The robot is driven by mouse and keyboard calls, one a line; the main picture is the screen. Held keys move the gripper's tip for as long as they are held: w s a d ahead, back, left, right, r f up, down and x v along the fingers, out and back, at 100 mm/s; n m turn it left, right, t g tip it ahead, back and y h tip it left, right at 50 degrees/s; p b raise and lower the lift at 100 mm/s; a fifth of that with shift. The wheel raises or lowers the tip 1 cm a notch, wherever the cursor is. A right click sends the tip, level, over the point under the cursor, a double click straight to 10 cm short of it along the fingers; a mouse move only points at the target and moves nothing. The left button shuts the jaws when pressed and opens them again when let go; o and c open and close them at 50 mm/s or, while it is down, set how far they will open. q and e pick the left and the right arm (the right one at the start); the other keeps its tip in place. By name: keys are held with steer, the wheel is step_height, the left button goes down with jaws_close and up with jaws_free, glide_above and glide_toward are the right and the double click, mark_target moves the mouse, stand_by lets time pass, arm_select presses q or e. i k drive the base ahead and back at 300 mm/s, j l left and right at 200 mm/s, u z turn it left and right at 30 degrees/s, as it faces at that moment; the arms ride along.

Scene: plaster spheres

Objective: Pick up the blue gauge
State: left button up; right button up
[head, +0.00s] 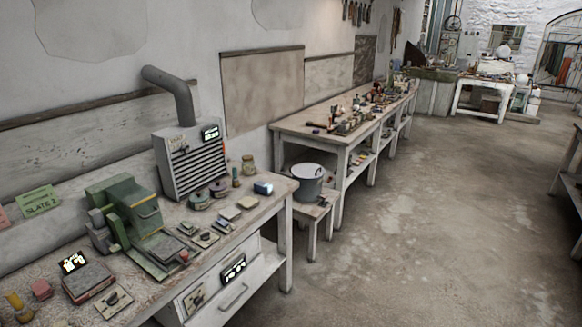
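A small blue block-like object (263,188) sits on the right end of the near workbench (278,215), close to its far corner. It is the only clearly blue thing on that bench and may be the blue gauge. It is too small to make out a dial or markings. Nothing touches it from above. Neither of my grippers shows in the head view.
A grey vented unit with a pipe (190,160) and a green machine (135,215) stand on the near bench. Small jars, blocks and plates lie around. A cluttered long bench (300,128) runs behind. Open floor (420,230) lies right.

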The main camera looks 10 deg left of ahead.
mark_target(261, 187)
steer(key=i, duration=1.65)
steer(key=i+u, duration=0.2)
steer(key=i, duration=0.2)
steer(key=i+l+u, duration=0.15)
steer(key=i, duration=0.25)
steer(key=i+l+u, duration=0.2)
steer(key=i, duration=0.2)
